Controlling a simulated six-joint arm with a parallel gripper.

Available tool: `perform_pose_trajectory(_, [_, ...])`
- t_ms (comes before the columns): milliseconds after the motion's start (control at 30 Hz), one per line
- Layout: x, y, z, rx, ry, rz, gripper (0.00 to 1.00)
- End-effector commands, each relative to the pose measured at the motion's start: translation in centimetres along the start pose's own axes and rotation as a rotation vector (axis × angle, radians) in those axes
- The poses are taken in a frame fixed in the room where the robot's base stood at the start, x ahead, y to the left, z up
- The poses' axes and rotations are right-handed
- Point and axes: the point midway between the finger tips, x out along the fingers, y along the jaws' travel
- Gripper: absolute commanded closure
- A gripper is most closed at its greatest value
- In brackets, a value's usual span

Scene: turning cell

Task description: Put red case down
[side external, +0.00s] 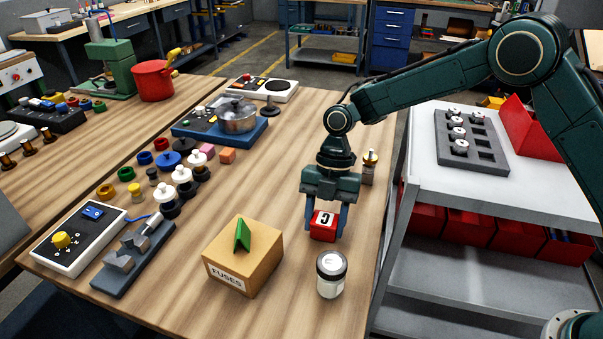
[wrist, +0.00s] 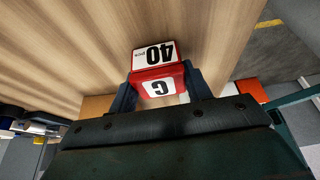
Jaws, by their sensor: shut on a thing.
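The red case (side external: 323,233) is a small red box with white labels, near the right edge of the wooden table. My gripper (side external: 325,219) points down and is shut on the case, one finger on each side. In the wrist view the red case (wrist: 157,75) sits between the two fingers (wrist: 158,85), its labels reading "40 pcs" and "G". The case is close to the table top; whether its underside touches the wood I cannot tell.
A cardboard FUSES box (side external: 243,262) with a green piece on top stands left of the case. A brass-topped piece (side external: 369,166) stands behind. Bare wood (side external: 275,175) lies to the left. A grey cart (side external: 430,180) stands right.

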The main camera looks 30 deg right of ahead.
Motion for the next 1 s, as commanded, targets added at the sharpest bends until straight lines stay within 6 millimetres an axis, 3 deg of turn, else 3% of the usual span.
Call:
perform_pose_trajectory(267, [0.2,0.0,0.1,0.000,0.000,0.001,0.78])
perform_pose_trajectory(300, [0.2,0.0,0.1,0.000,0.000,0.001,0.45])
perform_pose_trajectory(400, [0.2,0.0,0.1,0.000,0.000,0.001,0.29])
perform_pose_trajectory(767, [0.0,0.0,0.0,0.000,-0.001,0.001,0.29])
perform_pose_trajectory(1000, [-1.6,0.1,0.0,0.000,-0.001,0.004,0.29])
